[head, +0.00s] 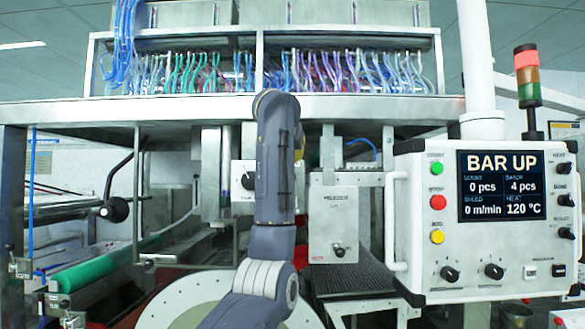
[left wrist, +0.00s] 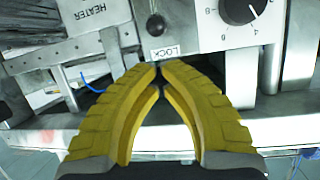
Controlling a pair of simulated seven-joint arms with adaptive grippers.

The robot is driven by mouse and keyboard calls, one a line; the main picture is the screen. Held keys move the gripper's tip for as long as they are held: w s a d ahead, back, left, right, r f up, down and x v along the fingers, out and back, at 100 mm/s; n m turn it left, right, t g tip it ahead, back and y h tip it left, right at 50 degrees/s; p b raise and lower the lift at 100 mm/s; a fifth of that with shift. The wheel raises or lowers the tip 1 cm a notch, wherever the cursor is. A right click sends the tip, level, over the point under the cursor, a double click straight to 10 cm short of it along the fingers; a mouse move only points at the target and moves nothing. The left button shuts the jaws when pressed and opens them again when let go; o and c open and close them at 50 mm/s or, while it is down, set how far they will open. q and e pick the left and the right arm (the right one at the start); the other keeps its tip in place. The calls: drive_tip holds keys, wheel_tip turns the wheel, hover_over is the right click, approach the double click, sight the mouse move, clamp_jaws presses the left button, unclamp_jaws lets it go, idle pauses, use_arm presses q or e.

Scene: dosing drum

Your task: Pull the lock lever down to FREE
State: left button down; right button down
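In the left wrist view a dark round knob (left wrist: 156,25), which looks like the end of the lock lever, stands on a pale panel beside a small LOCK label (left wrist: 166,52). No FREE mark can be read. My left gripper (left wrist: 160,67) shows there with its yellow fingertips together and nothing visible between them. The tips are by the label, a short way from the knob in the picture; whether they touch the panel I cannot tell. In the head view my arm covers this spot, and the lever and left gripper are hidden. My right gripper is not in view.
A dial (left wrist: 240,8) sits right of the lever in the left wrist view, and a HEATER panel (left wrist: 92,15) left. In the head view the heater panel (head: 334,225) is right of my arm. The control box screen (head: 501,185) reads BAR UP. A green roller (head: 97,268) lies left.

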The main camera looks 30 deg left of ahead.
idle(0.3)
use_arm(q)
drive_tip(key=shift+x, duration=5)
